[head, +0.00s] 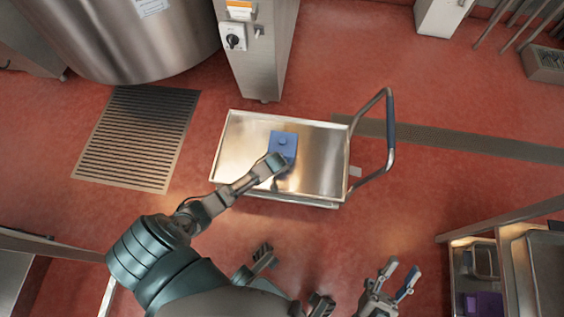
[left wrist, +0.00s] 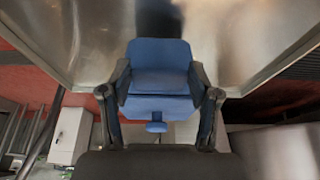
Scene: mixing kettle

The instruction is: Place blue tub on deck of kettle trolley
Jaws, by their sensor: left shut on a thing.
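The blue tub (head: 284,142) is over the shiny steel deck of the kettle trolley (head: 325,150), inside its raised rim. My left gripper (head: 277,163) reaches in from the lower left and is shut on the tub. In the left wrist view the tub (left wrist: 160,68) sits between the two dark fingers of this gripper (left wrist: 160,98), with a small blue knob on it. I cannot tell whether the tub touches the deck. My right gripper (head: 399,276) is at the lower right, off the trolley, with its fingers apart and nothing between them.
The trolley's push handle (head: 390,130) rises at its right end. A steel control column (head: 258,50) stands close behind the deck, and a large kettle (head: 130,35) is at the upper left. A rack (head: 475,232) with a purple bin (head: 483,303) is at the lower right.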

